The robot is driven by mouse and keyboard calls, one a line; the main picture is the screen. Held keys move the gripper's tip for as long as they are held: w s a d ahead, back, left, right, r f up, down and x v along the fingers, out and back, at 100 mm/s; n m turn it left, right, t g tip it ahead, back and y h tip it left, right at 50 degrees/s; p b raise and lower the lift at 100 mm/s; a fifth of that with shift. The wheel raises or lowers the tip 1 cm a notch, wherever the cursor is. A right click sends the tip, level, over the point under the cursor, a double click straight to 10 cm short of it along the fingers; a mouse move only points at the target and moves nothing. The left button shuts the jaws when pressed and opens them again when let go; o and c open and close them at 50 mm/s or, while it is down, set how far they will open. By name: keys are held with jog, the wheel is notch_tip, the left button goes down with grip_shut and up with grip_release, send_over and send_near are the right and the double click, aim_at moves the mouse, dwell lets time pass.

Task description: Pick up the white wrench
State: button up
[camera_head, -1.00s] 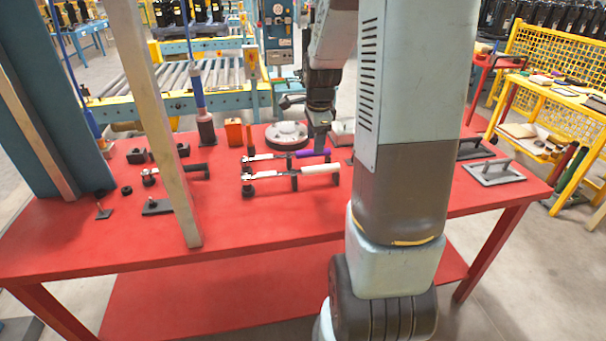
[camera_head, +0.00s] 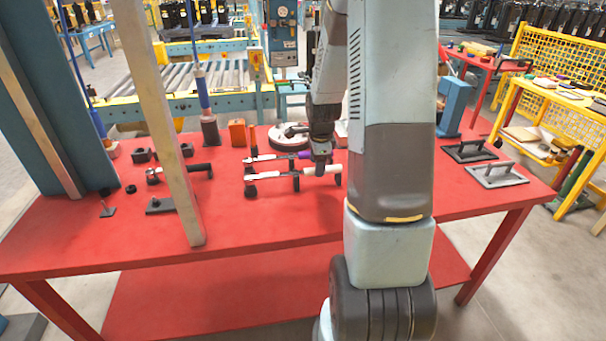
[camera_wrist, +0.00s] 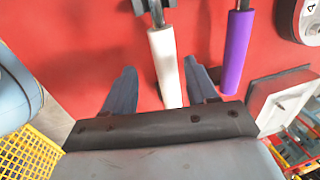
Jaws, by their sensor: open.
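The white wrench (camera_head: 322,169) rests on black supports above the red table (camera_head: 285,222), its white handle pointing right in the head view. A purple-handled wrench (camera_head: 302,154) lies parallel just behind it. My gripper (camera_head: 321,168) is over the white handle in the head view. In the wrist view, my gripper (camera_wrist: 160,80) is open, its two dark fingers on either side of the white handle (camera_wrist: 166,65). Whether the fingers touch it I cannot tell. The purple handle (camera_wrist: 236,48) is outside the right finger.
A grey round disc part (camera_head: 287,137) and an orange block (camera_head: 237,133) stand behind the wrenches. A black-handled tool (camera_head: 195,169) lies to the left, behind a beige post (camera_head: 160,120). Flat plates with handles (camera_head: 497,175) lie at right. The front of the table is clear.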

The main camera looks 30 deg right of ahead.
jog(key=shift+w+d+f, duration=0.1)
jog(key=shift+w+f, duration=0.1)
jog(key=shift+f, duration=0.6)
jog(key=shift+w+d+f, duration=0.1)
jog(key=shift+w+f, duration=0.15)
jog(key=shift+f, duration=0.5)
jog(key=shift+w+f, duration=0.2)
jog(key=shift+f, duration=0.6)
jog(key=shift+c, duration=0.2)
grip_shut()
